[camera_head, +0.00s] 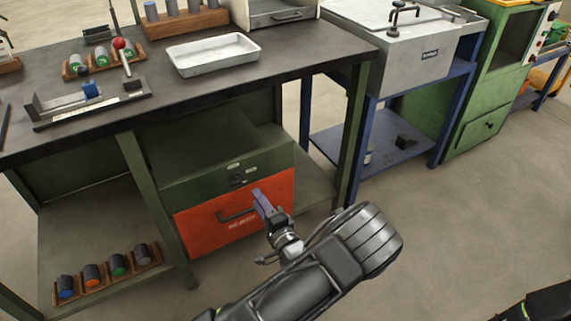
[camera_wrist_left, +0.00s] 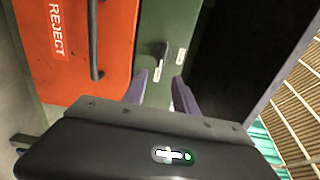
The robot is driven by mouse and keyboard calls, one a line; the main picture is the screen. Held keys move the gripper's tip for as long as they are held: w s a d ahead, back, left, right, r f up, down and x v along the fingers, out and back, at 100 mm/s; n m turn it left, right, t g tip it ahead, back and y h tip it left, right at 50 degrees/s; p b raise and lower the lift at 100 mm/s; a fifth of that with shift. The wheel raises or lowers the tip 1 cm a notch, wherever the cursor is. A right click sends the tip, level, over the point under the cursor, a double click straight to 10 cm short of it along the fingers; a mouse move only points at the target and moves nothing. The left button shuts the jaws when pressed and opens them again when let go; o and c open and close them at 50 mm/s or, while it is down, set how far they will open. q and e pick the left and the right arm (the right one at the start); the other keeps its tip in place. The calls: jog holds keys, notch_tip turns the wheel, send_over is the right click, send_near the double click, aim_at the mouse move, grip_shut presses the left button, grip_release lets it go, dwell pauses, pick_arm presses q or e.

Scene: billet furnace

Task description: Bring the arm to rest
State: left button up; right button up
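My left gripper (camera_head: 262,203) reaches up from the bottom of the head view and is in front of the red-orange reject drawer (camera_head: 205,236). In the left wrist view the two fingers of my left gripper (camera_wrist_left: 162,78) stand apart with nothing between them. The drawer looks shut, and its dark bar handle (camera_wrist_left: 93,40) lies to the left of the fingers. The gripper appears apart from the handle. My right gripper is not in view; only a dark part of my body shows at the bottom right.
A grey sink-like unit (camera_head: 425,62) and a green machine (camera_head: 490,95) stand right. The floor (camera_head: 450,220) is clear.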

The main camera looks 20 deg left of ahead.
pick_arm(q)
jog(key=s+d+f+n+g+h, duration=0.25)
jog(key=s+f+h, duration=0.2)
jog(key=f, duration=0.45)
jog(key=s+d+f+n+g+h, duration=0.2)
jog(key=s+d+f+h, duration=0.3)
jog(key=f, duration=0.5)
jog(key=s+d+f+n+g+h, duration=0.2)
jog(key=s+d+f+g+h, duration=0.15)
jog(key=s+d, duration=0.4)
jog(key=s+d+r+n+g+h, duration=0.1)
jog(key=s+d+r+h, duration=0.25)
jog(key=d, duration=0.25)
jog(key=s+d+r+n+g+h, duration=0.1)
jog(key=s+d+r+n+h, duration=0.15)
jog(key=s+d, duration=0.35)
notch_tip(320, 180, up, 20)
jog(key=w+m+p, duration=0.1)
jog(key=p, duration=2)
jog(key=shift+d+r+p, duration=0.25)
jog(key=shift+d+p, duration=0.1)
jog(key=shift+a, duration=0.15)
